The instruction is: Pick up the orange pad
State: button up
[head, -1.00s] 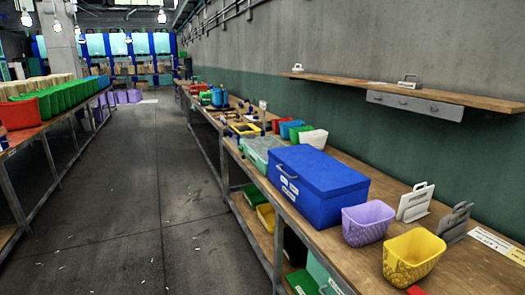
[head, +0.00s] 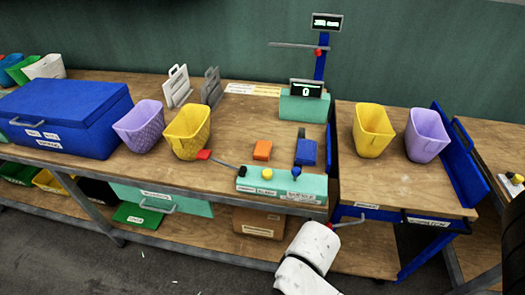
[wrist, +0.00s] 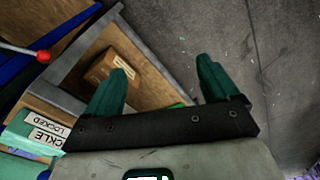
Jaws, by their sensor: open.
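The orange pad (head: 262,150) lies on the wooden bench top in the head view, behind the teal control panel (head: 282,186) and left of a blue block (head: 306,151). Nothing covers it. My gripper (wrist: 161,75) shows in the wrist view with its two green fingers wide apart and nothing between them. It points past the bench edge towards the lower shelf and floor, away from the pad. The pad is not in the wrist view. In the head view my white arm is low in front of the bench, and the fingers cannot be made out.
A yellow basket (head: 187,132) and a lever with a red knob (head: 204,155) are left of the pad. A teal display unit (head: 304,104) stands behind. A brown box (head: 259,223) is on the lower shelf; it also shows in the wrist view (wrist: 112,66).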

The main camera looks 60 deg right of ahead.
aim_at(261, 152)
jog(key=z, duration=0.5)
jog(key=i+j+z, duration=0.15)
jog(key=j+z, duration=0.55)
jog(key=j, duration=0.2)
jog(key=j+z, duration=0.35)
jog(key=j, duration=0.15)
